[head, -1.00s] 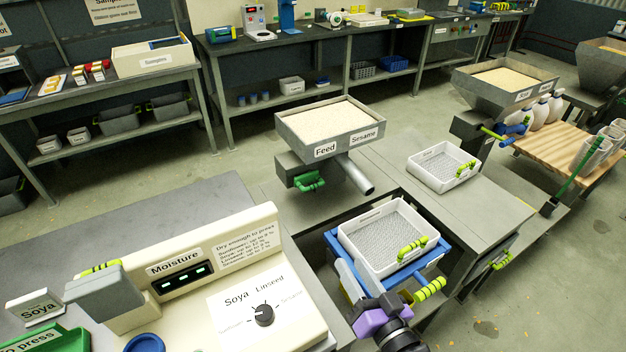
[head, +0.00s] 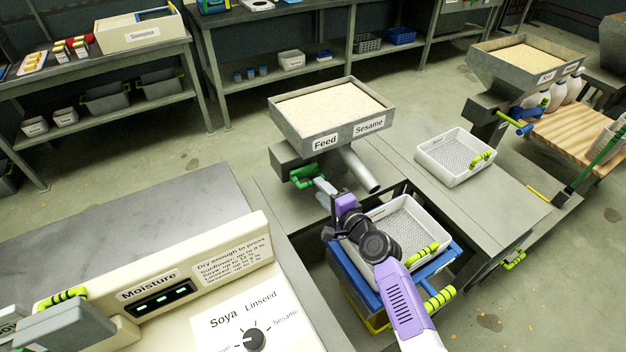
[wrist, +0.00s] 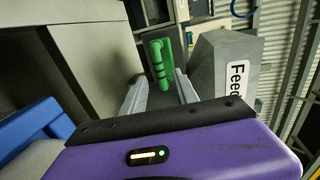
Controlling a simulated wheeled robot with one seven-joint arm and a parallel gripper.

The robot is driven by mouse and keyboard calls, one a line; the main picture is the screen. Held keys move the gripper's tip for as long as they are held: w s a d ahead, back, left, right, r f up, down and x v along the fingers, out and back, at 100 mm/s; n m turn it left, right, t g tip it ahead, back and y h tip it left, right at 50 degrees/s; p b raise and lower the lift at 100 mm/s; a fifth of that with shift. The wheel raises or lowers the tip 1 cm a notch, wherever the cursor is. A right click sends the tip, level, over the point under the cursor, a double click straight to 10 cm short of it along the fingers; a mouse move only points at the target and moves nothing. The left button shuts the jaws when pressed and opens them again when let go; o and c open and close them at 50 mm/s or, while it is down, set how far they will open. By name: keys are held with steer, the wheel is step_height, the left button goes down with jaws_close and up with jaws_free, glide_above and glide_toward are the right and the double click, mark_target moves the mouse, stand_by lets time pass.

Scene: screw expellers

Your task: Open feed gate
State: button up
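The feed hopper (head: 330,112), a grey square box of pale seed labelled Feed and Sesame, stands in the middle of the head view. Below its front left is the gate's green handle (head: 303,174). In the wrist view the green handle (wrist: 160,62) shows ahead, between the two finger lines. My gripper (head: 322,184) points at the handle from the lower right, with its tips close to it. In the wrist view its two pale fingers (wrist: 160,88) are spread apart with nothing between them. Whether a finger touches the handle cannot be told.
A discharge pipe (head: 362,172) slopes down beside the handle. Under my arm, a white mesh tray (head: 400,215) sits on a blue frame (head: 440,262). Another white tray (head: 450,160) is on the bench to the right. The moisture meter (head: 190,280) stands front left.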

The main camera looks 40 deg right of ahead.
steer(key=shift+x, duration=2.75)
steer(key=shift+c, duration=0.5)
steer(key=c, duration=0.7)
